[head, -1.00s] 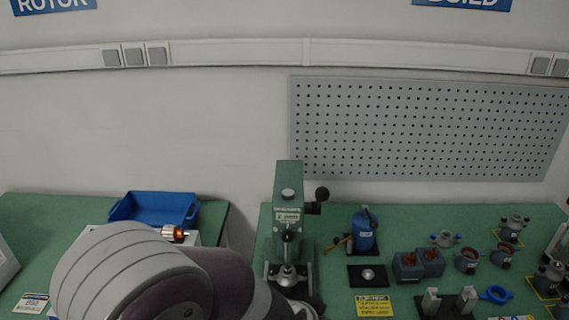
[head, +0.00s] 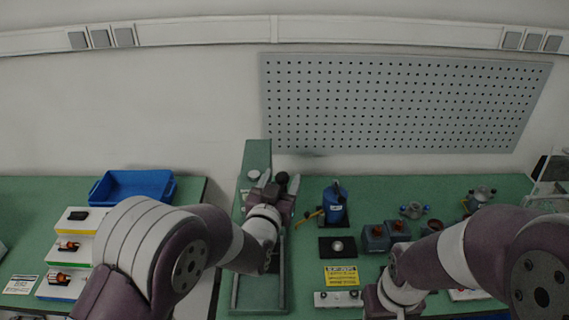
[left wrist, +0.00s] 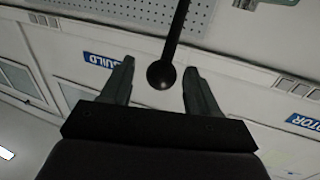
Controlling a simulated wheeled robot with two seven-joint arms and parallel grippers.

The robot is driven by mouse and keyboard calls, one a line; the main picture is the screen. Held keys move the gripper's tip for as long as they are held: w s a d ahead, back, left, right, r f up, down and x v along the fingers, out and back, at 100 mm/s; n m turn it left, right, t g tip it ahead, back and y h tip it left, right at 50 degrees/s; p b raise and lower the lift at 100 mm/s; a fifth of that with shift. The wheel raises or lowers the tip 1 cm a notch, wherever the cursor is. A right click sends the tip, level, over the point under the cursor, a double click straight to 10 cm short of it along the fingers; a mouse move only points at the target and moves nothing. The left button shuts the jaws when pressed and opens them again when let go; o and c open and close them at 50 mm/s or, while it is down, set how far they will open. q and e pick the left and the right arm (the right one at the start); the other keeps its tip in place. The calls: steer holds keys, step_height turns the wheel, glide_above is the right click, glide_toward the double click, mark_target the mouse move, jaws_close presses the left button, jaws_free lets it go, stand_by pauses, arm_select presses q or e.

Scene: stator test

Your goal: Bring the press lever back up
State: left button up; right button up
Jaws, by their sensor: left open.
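The green press (head: 258,150) stands on the bench left of centre in the head view. Its lever ends in a black ball knob (head: 282,177). My left gripper (head: 278,182) is open at the press, its fingers on either side of the knob. In the left wrist view the black knob (left wrist: 161,75) sits between the open fingers (left wrist: 158,85), with a gap on each side, and the lever rod (left wrist: 176,30) runs to the top edge.
A blue bottle (head: 335,203) stands right of the press, with a black pad (head: 338,247) and a yellow label (head: 341,276) in front. A blue bin (head: 130,186) is on the left bench. A pegboard (head: 400,100) covers the wall behind.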

arm_select(q)
steer(key=x, duration=0.2)
steer(key=shift+w+r+p, duration=0.15)
steer(key=shift+w+p, duration=0.2)
steer(key=shift+p, duration=0.05)
steer(key=shift+w, duration=0.3)
